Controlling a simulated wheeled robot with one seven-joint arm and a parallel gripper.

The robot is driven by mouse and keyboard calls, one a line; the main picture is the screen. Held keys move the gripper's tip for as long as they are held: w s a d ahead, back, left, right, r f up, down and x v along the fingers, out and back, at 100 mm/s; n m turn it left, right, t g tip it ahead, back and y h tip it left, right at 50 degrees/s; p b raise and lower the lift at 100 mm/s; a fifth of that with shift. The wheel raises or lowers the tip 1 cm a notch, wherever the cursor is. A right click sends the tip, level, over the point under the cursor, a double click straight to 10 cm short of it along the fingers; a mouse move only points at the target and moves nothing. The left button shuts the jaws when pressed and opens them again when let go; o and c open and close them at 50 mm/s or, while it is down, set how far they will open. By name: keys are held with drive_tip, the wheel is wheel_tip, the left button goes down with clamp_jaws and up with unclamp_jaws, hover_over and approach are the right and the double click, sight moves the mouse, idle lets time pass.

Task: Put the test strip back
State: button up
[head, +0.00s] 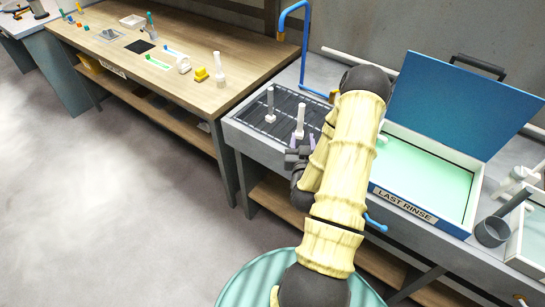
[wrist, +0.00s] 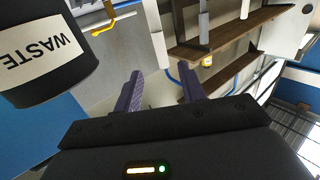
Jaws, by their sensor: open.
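My gripper (head: 299,150) is at the front of the dark slatted rack, close to a white upright post (head: 300,120). In the wrist view my gripper (wrist: 158,85) has its two purple fingers spread apart with nothing between them. I cannot pick out the test strip for certain. My arm hides part of the rack and the sink edge.
The slatted rack (head: 256,113) carries a second white post (head: 270,105). To the right stands an open blue-lidded LAST RINSE tray (head: 445,172). The wrist view shows a black WASTE bin (wrist: 45,75) at left. The floor at left is clear.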

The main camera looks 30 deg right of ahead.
drive_tip(key=w+a+r+n+g+y, duration=0.1)
drive_tip(key=w+a+n+g+y, duration=0.2)
drive_tip(key=a, duration=0.5)
drive_tip(key=w+a+r+n+g+y, duration=0.1)
drive_tip(key=w+a+n+g+y, duration=0.15)
drive_tip(key=a+y, duration=0.35)
drive_tip(key=s+a+r+g, duration=0.3)
drive_tip(key=s+a, duration=0.3)
drive_tip(key=s, duration=0.1)
drive_tip(key=s+a+r+n+g+y, duration=0.1)
drive_tip(key=s+a+r+g, duration=0.2)
drive_tip(key=s+a, duration=0.4)
drive_tip(key=shift+s+r+g, duration=0.3)
drive_tip(key=shift+s+g, duration=0.15)
drive_tip(key=shift+s, duration=0.35)
drive_tip(key=shift+c, duration=0.5)
